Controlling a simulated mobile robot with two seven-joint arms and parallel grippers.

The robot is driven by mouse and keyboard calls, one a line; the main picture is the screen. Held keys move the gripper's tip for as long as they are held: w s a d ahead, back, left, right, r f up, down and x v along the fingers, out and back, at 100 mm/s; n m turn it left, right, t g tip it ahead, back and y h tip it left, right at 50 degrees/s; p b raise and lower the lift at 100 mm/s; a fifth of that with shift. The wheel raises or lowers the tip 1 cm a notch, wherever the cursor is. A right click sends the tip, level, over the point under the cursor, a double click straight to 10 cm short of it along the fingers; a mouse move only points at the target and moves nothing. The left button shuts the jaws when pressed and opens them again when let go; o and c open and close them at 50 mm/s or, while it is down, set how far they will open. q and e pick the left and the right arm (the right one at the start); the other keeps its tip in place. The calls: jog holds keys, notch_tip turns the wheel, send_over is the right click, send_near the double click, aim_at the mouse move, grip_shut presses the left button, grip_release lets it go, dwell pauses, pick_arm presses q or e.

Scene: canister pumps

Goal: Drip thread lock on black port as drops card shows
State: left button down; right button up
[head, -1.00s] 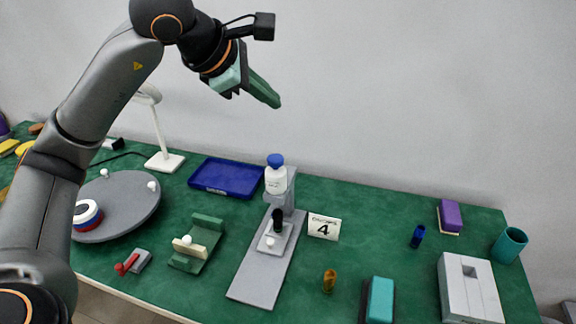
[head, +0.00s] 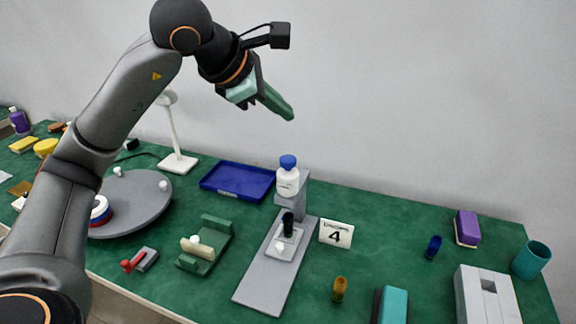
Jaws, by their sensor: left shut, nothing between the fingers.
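A white bottle with a blue cap (head: 288,177) sits upright in a grey stand (head: 268,272) near the middle of the table. Below it, a pale plate (head: 285,243) on the stand's base carries a black cylindrical port (head: 288,223) and a small white knob. To the right stands a white card (head: 337,232) showing the number 4; its small top line is too small to read. My left gripper (head: 285,110) is up in the air above and behind the bottle, its green fingers shut and empty. My right gripper is not in view.
A blue tray (head: 238,181) lies behind left of the stand, a green cradle (head: 207,246) to its left. A grey round turntable (head: 140,205) is farther left. An amber vial (head: 339,289), a teal block (head: 393,304) and a grey slotted box (head: 488,296) stand right.

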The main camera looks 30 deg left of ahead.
pick_arm(q)
jog(key=b, duration=0.4)
send_over(282, 160)
notch_tip(282, 160, down, 6)
jog(key=shift+r, duration=0.25)
jog(key=shift+f, duration=0.25)
jog(key=shift+f+b, duration=0.15)
jog(key=shift+b, duration=0.2)
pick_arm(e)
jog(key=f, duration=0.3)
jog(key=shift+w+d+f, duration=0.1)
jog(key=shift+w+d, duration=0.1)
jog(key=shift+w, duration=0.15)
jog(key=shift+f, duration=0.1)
pick_arm(q)
jog(key=shift+f+b, duration=0.3)
jog(key=shift+f, duration=0.15)
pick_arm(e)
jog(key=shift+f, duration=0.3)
